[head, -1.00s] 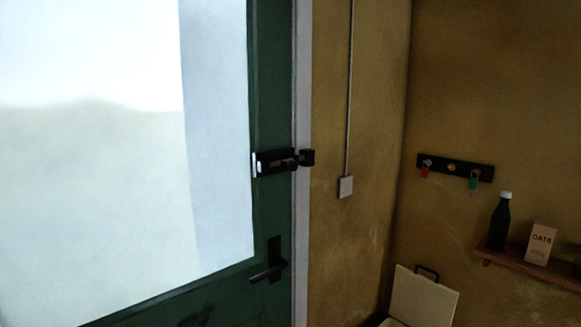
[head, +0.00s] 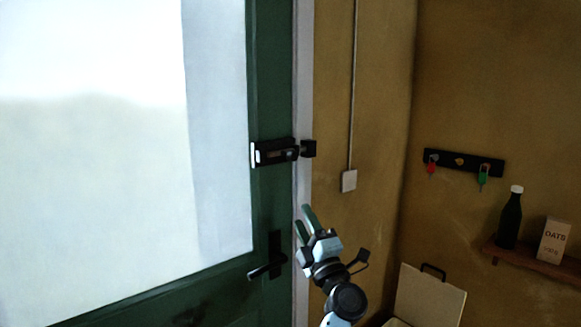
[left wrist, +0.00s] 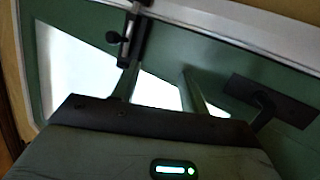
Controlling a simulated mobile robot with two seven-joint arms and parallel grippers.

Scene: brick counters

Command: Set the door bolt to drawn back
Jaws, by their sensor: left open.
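The black door bolt (head: 274,153) is mounted on the green door (head: 268,205) near its right edge. Its bar appears to reach right to the black keeper (head: 308,149) on the frame, and its small knob sits toward the right end. My left gripper (head: 304,219) is open and empty, below and slightly right of the bolt, apart from it. In the left wrist view the bolt (left wrist: 131,38) shows at the top, beyond the left one of the two fingers (left wrist: 158,78). My right gripper is not in view.
A black door handle (head: 268,268) sits below the bolt, left of my left gripper; it also shows in the left wrist view (left wrist: 265,103). A switch (head: 349,181) is on the wall. A key rack (head: 463,162) and a shelf (head: 535,262) with a bottle (head: 510,218) and oats box (head: 553,240) are at right.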

